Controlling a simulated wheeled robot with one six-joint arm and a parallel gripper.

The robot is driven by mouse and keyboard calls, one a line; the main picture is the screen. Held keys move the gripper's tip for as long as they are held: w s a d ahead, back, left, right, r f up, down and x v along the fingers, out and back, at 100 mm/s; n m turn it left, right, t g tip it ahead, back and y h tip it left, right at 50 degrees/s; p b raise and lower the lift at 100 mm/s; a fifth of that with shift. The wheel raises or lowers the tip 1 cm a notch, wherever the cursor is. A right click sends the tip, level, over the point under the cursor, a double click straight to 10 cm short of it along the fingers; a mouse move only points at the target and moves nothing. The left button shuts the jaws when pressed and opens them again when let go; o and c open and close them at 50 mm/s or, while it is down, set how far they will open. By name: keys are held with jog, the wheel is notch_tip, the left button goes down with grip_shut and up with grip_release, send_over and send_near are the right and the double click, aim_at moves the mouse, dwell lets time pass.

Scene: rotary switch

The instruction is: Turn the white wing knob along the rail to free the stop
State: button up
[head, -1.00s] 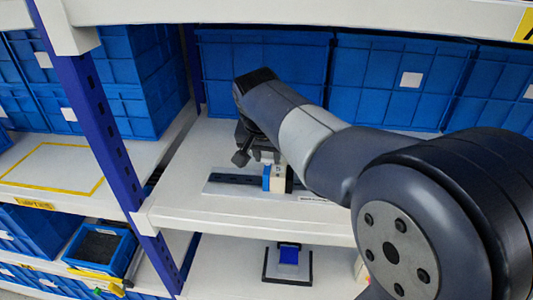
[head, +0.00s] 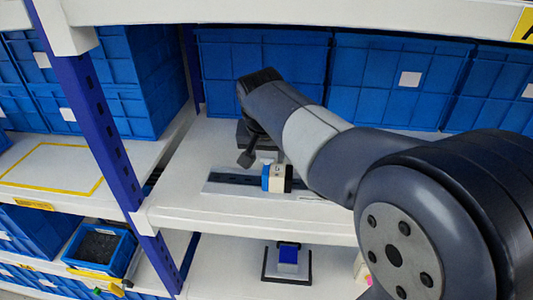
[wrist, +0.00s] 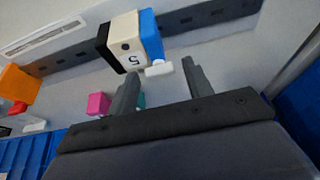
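The stop is a block with blue, white and black sections, marked "5" (wrist: 131,45), and it sits on the dark slotted rail (wrist: 205,14). It also shows in the head view (head: 277,178) on the rail (head: 232,180). The small white wing knob (wrist: 159,68) sticks out from the stop's near side in the wrist view. My gripper (wrist: 160,75) is open, its two grey fingers apart with the knob between their tips; I cannot tell whether either touches it. In the head view my gripper (head: 250,157) hangs above and left of the stop, partly hidden by my arm.
Blue bins (head: 262,70) line the shelf's back, and a blue upright (head: 97,120) stands at left. A lower shelf holds a blue-topped block (head: 288,255). Pink (wrist: 98,103) and orange (wrist: 17,85) objects show in the wrist view. The shelf left of the rail is clear.

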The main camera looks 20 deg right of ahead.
jog(key=shift+o, duration=0.3)
jog(key=v, duration=0.7)
jog(key=shift+s+r, duration=0.15)
jog(key=shift+r, duration=0.05)
jog(key=shift+f, duration=0.1)
jog(key=x, duration=0.7)
jog(key=shift+f, duration=0.25)
jog(key=shift+r+m, duration=0.1)
jog(key=shift+m, duration=0.3)
